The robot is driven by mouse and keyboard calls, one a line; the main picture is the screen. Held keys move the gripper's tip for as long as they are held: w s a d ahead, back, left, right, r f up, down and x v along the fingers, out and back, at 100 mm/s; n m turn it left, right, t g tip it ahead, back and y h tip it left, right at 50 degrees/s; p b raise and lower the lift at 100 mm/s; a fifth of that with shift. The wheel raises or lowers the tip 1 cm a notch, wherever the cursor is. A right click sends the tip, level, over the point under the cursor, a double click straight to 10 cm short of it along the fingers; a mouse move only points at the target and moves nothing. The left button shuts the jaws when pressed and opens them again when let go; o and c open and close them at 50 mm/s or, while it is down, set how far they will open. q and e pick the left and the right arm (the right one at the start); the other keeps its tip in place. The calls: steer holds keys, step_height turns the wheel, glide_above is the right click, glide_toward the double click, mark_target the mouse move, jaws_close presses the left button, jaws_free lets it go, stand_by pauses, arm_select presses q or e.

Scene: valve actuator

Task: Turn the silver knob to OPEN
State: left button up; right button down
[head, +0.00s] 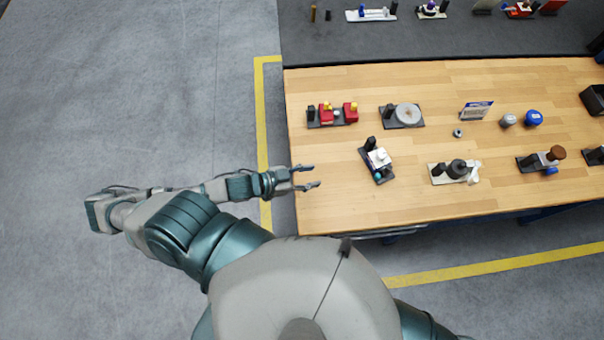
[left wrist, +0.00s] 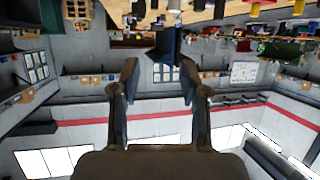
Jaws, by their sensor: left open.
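Several small devices stand on the wooden bench. A round silver-grey disc (head: 407,113) lies on a dark base near the bench's left middle. A small grey knob-like piece (head: 508,120) stands further right. I cannot tell which is the silver knob, and no OPEN mark is legible. A white device on a dark base (head: 378,160) is the nearest to my left gripper (head: 305,178), which is open and empty at the bench's left edge, left of that device and apart from it. The left wrist view shows its spread fingers (left wrist: 157,85) with nothing gripped. My right gripper is not in view.
A red and yellow device (head: 333,114) sits at the bench's back left. A black and white device (head: 456,171), a blue knob (head: 533,118) and a small sign (head: 476,110) are further right. The bench's front left surface (head: 335,210) is clear.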

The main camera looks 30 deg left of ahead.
arm_select(q)
steer(key=shift+v, duration=1.3)
